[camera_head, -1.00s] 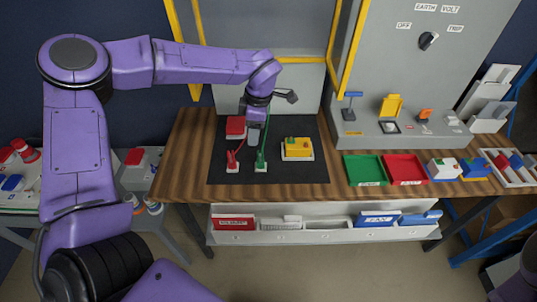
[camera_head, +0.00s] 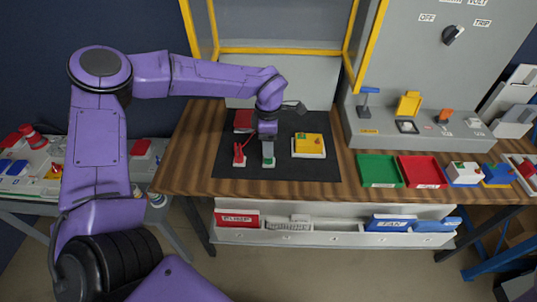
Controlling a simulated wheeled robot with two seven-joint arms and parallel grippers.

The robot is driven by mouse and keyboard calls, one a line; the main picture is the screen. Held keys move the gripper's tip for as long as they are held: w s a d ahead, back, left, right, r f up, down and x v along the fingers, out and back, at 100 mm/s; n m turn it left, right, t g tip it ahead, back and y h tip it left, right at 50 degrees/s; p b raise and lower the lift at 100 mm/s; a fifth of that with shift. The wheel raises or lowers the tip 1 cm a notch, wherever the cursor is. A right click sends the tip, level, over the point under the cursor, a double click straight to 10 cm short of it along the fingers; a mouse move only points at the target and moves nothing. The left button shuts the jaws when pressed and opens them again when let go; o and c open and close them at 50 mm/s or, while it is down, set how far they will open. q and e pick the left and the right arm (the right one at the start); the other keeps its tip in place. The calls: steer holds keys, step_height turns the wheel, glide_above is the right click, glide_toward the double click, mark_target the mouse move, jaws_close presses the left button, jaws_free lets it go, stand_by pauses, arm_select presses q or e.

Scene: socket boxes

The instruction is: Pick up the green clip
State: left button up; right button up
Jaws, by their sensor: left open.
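The green clip (camera_head: 268,161) stands on the black mat (camera_head: 309,170), with its white base toward the front. My left gripper (camera_head: 268,142) points down right over it, and its fingers hide the clip's upper part. The gripper is open; whether the fingers touch the clip cannot be told. A red clip (camera_head: 239,155) stands just left of the green one. My right gripper is not in view.
A yellow box (camera_head: 308,145) sits right of the clips, and a red block (camera_head: 243,120) lies behind them. A green tray (camera_head: 379,170) and a red tray (camera_head: 420,171) stand at the right. The mat's front strip is clear.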

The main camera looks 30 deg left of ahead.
arm_select(q)
step_height(320, 180, down, 3)
steer(key=shift+s+d+r, duration=0.1)
steer(key=shift+s+d, duration=0.05)
steer(key=shift+f, duration=0.5)
jaws_close()
steer(key=c, duration=1.1)
jaws_free()
steer(key=shift+o, duration=0.2)
steer(key=shift+r, duration=0.1)
